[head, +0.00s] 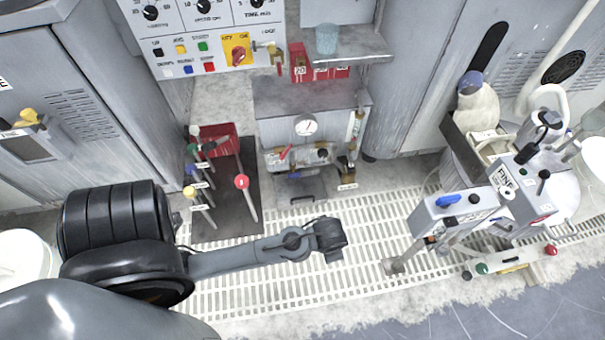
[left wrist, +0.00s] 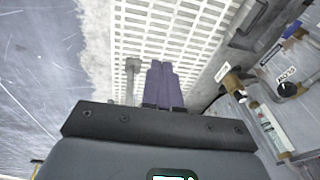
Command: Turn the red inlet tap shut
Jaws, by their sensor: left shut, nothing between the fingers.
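A small red tap handle (head: 285,152) sits on the grey unit (head: 282,187) below a round white gauge, at the centre of the head view. It lies slanted; whether the tap is open or shut cannot be told. My left gripper (head: 333,257) is over the white grating, in front of the unit and to the right of the tap, clear of it. In the left wrist view its two purple fingers (left wrist: 163,68) are together with nothing between them. I cannot make out the red tap in that view. My right gripper is not in view.
Levers with coloured knobs, including a tall red-knobbed one (head: 241,181), stand left of the unit. A black knob (head: 322,153) and brass valve (head: 343,167) sit right of the tap. A machine marked FINE (head: 510,180) stands at right. The grating (head: 360,225) has free room.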

